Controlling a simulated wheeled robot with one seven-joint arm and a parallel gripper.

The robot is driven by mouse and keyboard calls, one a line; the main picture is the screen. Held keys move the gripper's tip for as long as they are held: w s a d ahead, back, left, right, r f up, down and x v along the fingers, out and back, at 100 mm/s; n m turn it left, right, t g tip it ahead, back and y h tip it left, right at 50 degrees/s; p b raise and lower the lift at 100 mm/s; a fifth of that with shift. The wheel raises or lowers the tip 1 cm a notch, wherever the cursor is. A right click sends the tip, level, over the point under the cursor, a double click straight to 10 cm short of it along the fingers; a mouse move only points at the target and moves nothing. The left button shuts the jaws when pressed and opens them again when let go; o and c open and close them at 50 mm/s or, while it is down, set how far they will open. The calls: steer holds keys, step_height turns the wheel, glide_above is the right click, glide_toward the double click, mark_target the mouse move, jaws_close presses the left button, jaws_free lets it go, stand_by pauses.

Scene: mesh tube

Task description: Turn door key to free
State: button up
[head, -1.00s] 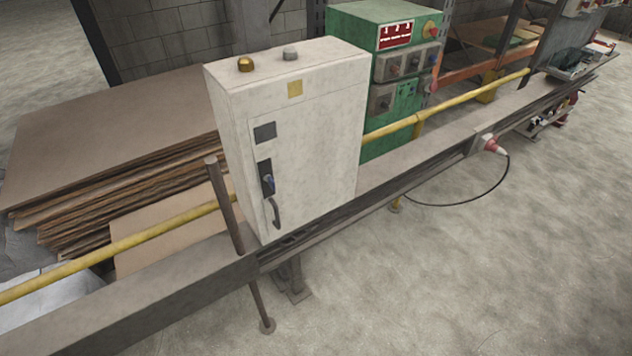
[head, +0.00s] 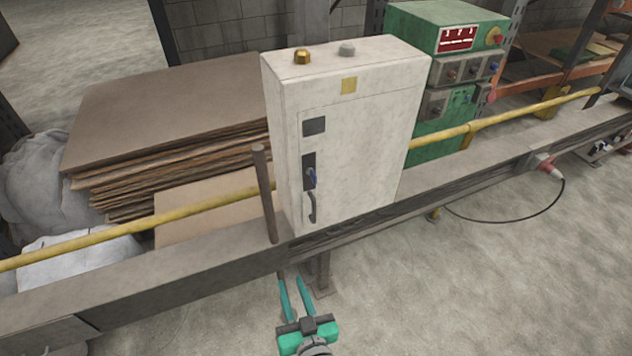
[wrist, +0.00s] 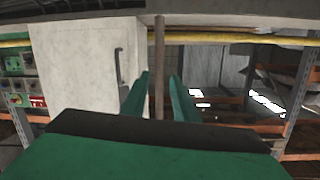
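The white cabinet (head: 360,150) has a door with a dark lock plate (head: 307,162). The handle also shows in the wrist view (wrist: 119,66), where the scene looks upside down; I cannot make out the key there. My gripper (head: 291,279) is low in front of the beam, below the cabinet and apart from the key. Its two green fingers are spread with nothing seen between them in the head view. They also show in the wrist view (wrist: 158,82).
A brown upright rod (head: 264,190) stands left of the cabinet door, by the grey beam (head: 150,265). A yellow rail (head: 190,214) runs behind. A green control box (head: 440,110) stands right of the cabinet. A cable plug (head: 543,163) juts from the beam. The floor in front is open.

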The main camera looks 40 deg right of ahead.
steer(key=w+d+r+t, duration=0.1)
steer(key=w+d+r, duration=0.3)
steer(key=d+r, duration=0.4)
steer(key=n+t+y, duration=0.1)
steer(key=n, duration=0.2)
glide_toward(315, 180)
steer(key=x, duration=0.7)
steer(key=shift+w+f, duration=0.1)
steer(key=shift+w, duration=0.3)
steer(key=shift+w+d+m, duration=0.3)
steer(key=shift+w+d, duration=0.15)
steer(key=shift+w, duration=0.15)
steer(key=shift+a, duration=0.15)
jaws_close()
